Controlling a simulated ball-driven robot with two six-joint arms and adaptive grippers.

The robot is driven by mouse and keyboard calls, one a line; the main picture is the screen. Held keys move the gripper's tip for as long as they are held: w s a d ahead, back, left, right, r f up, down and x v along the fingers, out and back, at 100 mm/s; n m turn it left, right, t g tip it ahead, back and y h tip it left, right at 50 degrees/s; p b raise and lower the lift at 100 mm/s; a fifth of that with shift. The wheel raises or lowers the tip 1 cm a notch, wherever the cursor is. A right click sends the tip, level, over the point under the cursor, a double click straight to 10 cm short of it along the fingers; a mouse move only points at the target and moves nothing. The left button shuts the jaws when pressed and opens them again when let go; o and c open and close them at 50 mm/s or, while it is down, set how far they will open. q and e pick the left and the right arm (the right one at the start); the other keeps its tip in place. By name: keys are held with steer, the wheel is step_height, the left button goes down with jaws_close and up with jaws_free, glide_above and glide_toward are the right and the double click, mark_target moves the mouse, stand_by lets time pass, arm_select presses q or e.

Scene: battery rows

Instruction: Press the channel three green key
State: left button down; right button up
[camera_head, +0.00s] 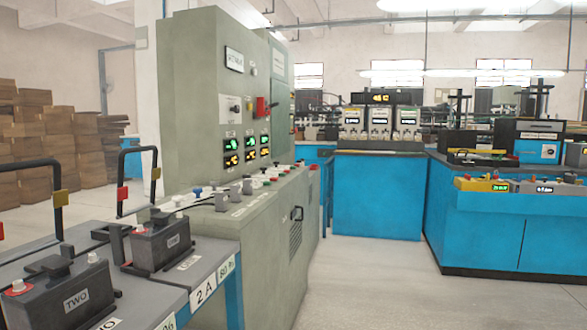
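A grey-green control cabinet (205,95) stands left of centre. Its upright face carries three pairs of lit displays (248,148), with green digits above yellow ones. Below them a sloping console ledge (255,205) holds rows of small keys and knobs in white, blue, grey, red and green. The key labels are too small to read, so I cannot tell which key is channel three green. Neither of my grippers is in view.
A bench at the front left holds black batteries, one marked TWO (62,300), under black bars with red and yellow clips. Blue benches (378,195) stand behind and right. The pale floor (365,285) right of the cabinet is clear. Brown boxes (35,135) are stacked far left.

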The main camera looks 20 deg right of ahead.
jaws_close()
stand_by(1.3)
